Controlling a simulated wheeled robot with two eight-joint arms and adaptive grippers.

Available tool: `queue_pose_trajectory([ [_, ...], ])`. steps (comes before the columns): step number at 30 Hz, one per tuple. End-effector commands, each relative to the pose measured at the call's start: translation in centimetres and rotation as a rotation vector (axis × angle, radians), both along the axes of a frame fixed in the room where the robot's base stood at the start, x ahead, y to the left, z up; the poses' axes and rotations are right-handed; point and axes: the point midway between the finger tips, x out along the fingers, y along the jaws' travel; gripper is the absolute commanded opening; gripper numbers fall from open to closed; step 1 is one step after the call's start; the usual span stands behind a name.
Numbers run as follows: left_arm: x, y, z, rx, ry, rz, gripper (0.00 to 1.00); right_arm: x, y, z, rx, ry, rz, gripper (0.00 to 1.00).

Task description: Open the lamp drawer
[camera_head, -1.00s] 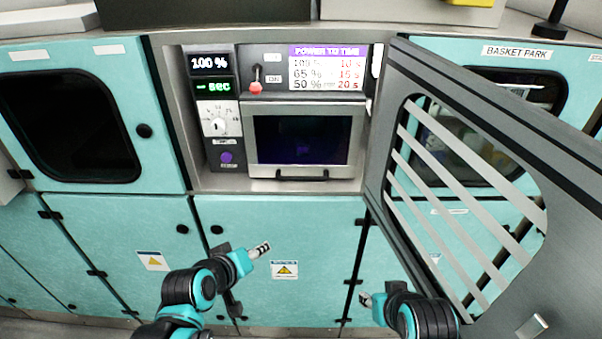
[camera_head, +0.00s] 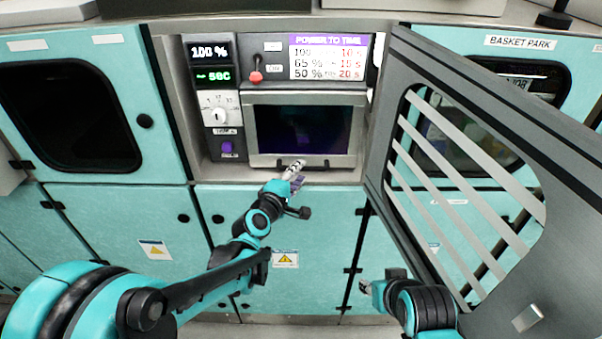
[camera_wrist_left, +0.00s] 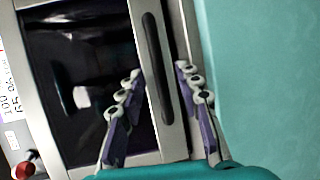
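The lamp drawer (camera_head: 254,157) is a grey-framed front with a dark window, set in the metal bay, and it looks closed. Its black bar handle (camera_head: 322,165) runs along the lower edge of the front. My left gripper (camera_head: 293,168) is at the handle's left part in the head view. In the left wrist view, the fingers of my left gripper (camera_wrist_left: 157,88) are spread apart, with the black handle (camera_wrist_left: 157,70) lying between them. I cannot tell whether either finger touches it. My right gripper (camera_head: 368,289) is low at the right, far from the drawer; its fingers are too small to read.
A large grey slatted door (camera_head: 475,80) stands open to the right of the bay. A control panel with a dial (camera_head: 218,115) and a red-tipped switch (camera_head: 256,76) sit left of and above the drawer. Teal cabinet doors (camera_head: 330,220) lie below.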

Motion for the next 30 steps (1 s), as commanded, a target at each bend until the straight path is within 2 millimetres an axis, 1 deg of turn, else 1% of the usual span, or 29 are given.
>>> queue_pose_trajectory([
  [3, 1.2, -0.5, -0.3, 0.001, 0.0, 0.001, 0.34, 0.0, 0.0, -0.4, 0.0, 0.0, 0.0, 0.4],
  [6, 1.7, -0.8, -0.4, 0.002, -0.001, 0.001, 0.34, 0.0, 0.0, -0.4, 0.0, 0.0, 0.0, 0.4],
  [14, 1.8, -0.8, -0.3, 0.002, -0.001, 0.001, 0.34, 0.0, 0.0, -0.4, 0.0, 0.0, 0.0, 0.4],
  [17, 1.8, -0.8, -0.3, 0.002, -0.001, 0.001, 0.1, 0.0, 0.0, -0.4, 0.0, 0.0, 0.0, 0.4],
  [18, 1.8, -0.8, -0.3, 0.002, -0.001, 0.001, 0.0, 0.0, 0.0, -0.4, 0.0, 0.0, 0.0, 0.4],
  [30, 1.6, -0.8, -0.4, 0.002, 0.0, 0.0, 0.0, 0.0, 0.0, -0.4, 0.0, 0.0, 0.0, 0.4],
])
